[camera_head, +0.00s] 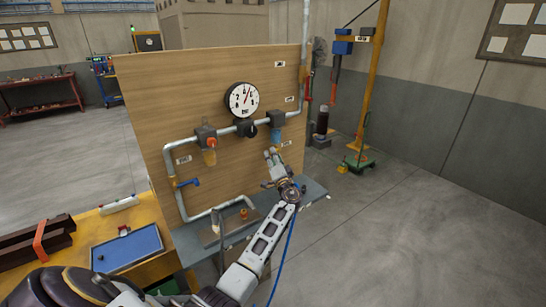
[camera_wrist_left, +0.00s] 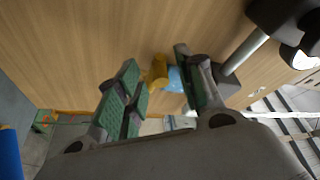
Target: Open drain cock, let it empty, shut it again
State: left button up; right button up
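My left gripper (camera_head: 273,157) is just below the blue bowl, close to the panel. In the left wrist view its green-padded fingers (camera_wrist_left: 157,72) are apart, with a small yellow part (camera_wrist_left: 158,68) and a light blue part (camera_wrist_left: 175,80) showing between them. The yellow part may be the drain cock; its setting cannot be told. I cannot tell whether a finger touches it. My right gripper is not in view.
A blue lever (camera_head: 187,183) sits on the pipe at left. A grey shelf (camera_head: 305,190) runs along the panel's foot. A yellow bench with a blue tray (camera_head: 127,248) stands at lower left. Open floor lies right; a yellow post (camera_head: 372,80) stands behind.

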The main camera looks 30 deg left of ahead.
pick_arm(q)
jog(key=shift+w+a+r, duration=0.1)
jog(key=shift+w+a, duration=0.1)
jog(key=shift+a, duration=0.05)
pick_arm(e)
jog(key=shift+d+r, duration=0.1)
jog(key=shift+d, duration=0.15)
pick_arm(q)
grip_shut()
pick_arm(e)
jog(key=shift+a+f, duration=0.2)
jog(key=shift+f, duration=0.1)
